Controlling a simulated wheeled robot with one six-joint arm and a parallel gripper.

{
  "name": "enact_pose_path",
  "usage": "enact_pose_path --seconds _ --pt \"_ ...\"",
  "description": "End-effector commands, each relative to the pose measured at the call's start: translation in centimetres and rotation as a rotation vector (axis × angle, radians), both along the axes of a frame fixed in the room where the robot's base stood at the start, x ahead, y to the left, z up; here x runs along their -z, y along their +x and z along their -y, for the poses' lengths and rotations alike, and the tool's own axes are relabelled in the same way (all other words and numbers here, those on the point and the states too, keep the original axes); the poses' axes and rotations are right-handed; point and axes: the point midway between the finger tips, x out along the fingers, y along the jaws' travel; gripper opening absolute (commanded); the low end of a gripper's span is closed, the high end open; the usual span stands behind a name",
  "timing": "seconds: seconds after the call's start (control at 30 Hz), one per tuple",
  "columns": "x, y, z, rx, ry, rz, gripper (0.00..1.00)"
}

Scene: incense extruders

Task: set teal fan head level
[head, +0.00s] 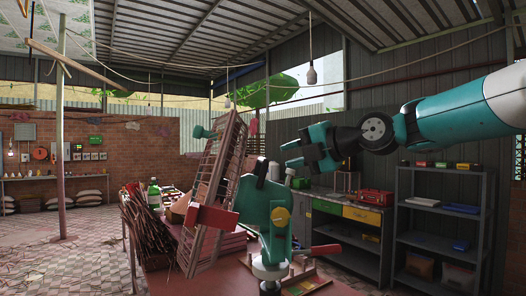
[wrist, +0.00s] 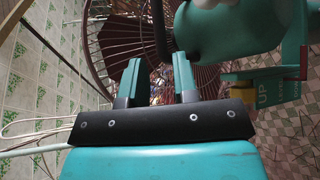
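The fan head has a reddish-brown wire cage (head: 217,185), seen nearly edge-on in the head view. The cage is tilted, its top leaning right and its bottom left. Its teal housing (head: 262,205) stands on the right, with a yellow knob (head: 281,216) on the side. My gripper (head: 287,155) is to the upper right of the housing, open and empty. In the wrist view, my gripper's two teal fingers (wrist: 157,70) are apart in front of the cage (wrist: 115,35).
A red table (head: 190,240) stands under the fan, with bundles of brown sticks (head: 145,222) and a green-capped bottle (head: 153,192) at its left. A grey shelf rack (head: 436,230) stands at the right. Tiled floor (head: 85,262) is open at the left.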

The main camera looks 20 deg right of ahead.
Motion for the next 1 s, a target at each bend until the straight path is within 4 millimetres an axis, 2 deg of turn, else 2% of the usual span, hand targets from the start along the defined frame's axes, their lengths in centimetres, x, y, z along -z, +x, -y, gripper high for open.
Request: enact_pose_path --seconds 0.2,0.4,0.8,0.83,0.93,1.0 --pt "0.5 3.8 -2.9 -0.003 0.002 -0.004 0.27" --pt "1.4 5.9 -4.3 -0.001 0.001 -0.003 0.27" --pt "1.8 6.6 -4.8 0.001 0.001 0.0 0.27" --pt "1.8 6.6 -4.8 0.001 0.001 0.0 0.25" --pt "1.8 6.6 -4.8 0.001 0.001 0.0 0.02" --pt "1.8 6.6 -4.8 0.001 0.001 0.0 0.0"
